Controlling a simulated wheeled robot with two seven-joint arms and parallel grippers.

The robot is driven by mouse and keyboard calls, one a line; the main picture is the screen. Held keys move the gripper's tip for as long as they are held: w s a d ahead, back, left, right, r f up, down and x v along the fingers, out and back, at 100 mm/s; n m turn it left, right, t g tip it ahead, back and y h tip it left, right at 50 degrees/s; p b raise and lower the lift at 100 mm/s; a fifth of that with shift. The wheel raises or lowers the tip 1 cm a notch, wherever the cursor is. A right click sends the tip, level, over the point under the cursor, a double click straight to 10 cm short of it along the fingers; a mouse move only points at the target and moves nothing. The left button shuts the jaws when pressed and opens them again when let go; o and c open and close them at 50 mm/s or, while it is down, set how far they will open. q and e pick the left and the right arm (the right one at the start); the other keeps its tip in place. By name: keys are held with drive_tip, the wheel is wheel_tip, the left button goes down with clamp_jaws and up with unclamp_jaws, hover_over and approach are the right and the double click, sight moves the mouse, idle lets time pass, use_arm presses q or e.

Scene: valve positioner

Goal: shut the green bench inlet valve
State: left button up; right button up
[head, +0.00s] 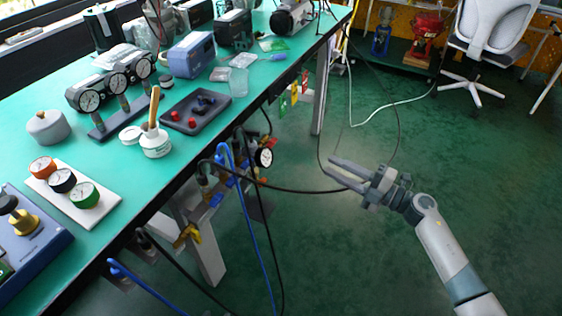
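My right gripper (328,165) reaches in from the lower right. It hangs over open floor to the right of the bench, with its two fingers apart and nothing between them. Its fingers point left, towards the fittings under the bench edge, and touch nothing. Valves and fittings with blue handles (217,199) and a yellow handle (187,235) hang under the front edge of the green-topped bench (128,185). A green valve handle cannot be clearly made out among them; hoses and shadow cover part of this area. My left gripper is out of view.
A round pressure gauge (264,157) sticks out by the fittings. Black cables and a blue hose (245,205) loop down there. Red, yellow and green tags (294,94) hang farther along the edge. Instruments crowd the bench top. The floor (350,250) around my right arm is clear.

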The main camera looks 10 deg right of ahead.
sight(274, 144)
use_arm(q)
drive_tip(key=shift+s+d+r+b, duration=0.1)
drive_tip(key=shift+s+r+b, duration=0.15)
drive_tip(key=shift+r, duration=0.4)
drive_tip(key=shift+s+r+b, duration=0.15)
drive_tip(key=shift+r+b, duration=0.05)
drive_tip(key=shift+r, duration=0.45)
use_arm(e)
drive_tip(key=shift+s+r+n+g+y, duration=0.15)
drive_tip(key=shift+r+n+g, duration=0.15)
drive_tip(key=shift+n+g, duration=0.35)
drive_tip(key=shift+r+n+g+y, duration=0.15)
drive_tip(key=shift+r+n+g, duration=0.15)
drive_tip(key=shift+n, duration=0.55)
